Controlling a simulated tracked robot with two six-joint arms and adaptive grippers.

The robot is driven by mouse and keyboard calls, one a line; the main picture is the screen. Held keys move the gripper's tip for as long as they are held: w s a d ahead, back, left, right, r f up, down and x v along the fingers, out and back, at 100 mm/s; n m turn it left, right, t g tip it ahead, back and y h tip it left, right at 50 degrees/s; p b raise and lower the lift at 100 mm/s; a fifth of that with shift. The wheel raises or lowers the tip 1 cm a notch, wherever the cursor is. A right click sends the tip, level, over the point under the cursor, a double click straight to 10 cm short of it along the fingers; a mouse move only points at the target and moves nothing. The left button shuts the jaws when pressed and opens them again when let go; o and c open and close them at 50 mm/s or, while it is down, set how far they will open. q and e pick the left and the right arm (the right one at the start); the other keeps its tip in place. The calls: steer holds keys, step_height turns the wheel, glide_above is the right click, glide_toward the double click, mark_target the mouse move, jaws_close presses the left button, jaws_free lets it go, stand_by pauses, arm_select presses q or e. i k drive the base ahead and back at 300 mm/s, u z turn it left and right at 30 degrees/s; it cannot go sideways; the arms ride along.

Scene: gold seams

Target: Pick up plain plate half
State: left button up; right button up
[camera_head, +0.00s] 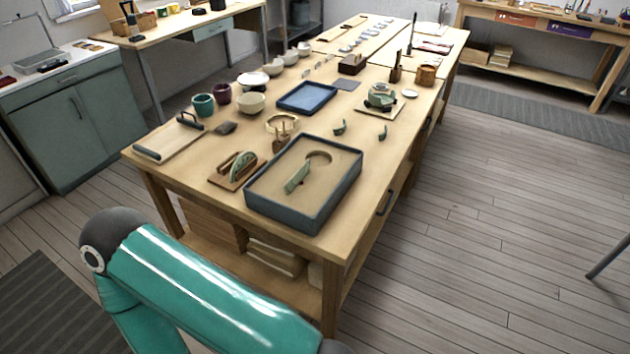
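Several pale green ceramic pieces are on the long wooden table. One half-round green piece (241,167) stands upright in a small wooden rack (222,182) near the table's front left. A flat green piece (297,178) stands tilted in the sand-coloured bed of a dark grey tray (283,215), beside a round hollow. Two small green shards, a left one (340,127) and a right one (383,133), stand on bare wood behind the tray. At this size I cannot tell which piece is the plain plate half. Neither of my grippers is in view; a teal arm link of mine crosses the lower left.
A blue tray (307,97), cups and bowls (251,103) stand farther back. A board with a dark handle (168,138) lies at the left edge. A green item on a pale mat (381,97) is at back right. Bare wood lies right of the grey tray.

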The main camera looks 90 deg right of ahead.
mark_target(293, 182)
steer(key=z, duration=0.05)
steer(key=k, duration=0.6)
steer(key=z, duration=1.05)
steer(key=i, duration=0.65)
steer(key=z, duration=0.15)
steer(key=k, duration=0.75)
steer(key=z, duration=0.2)
steer(key=i, duration=0.75)
steer(key=u, duration=0.1)
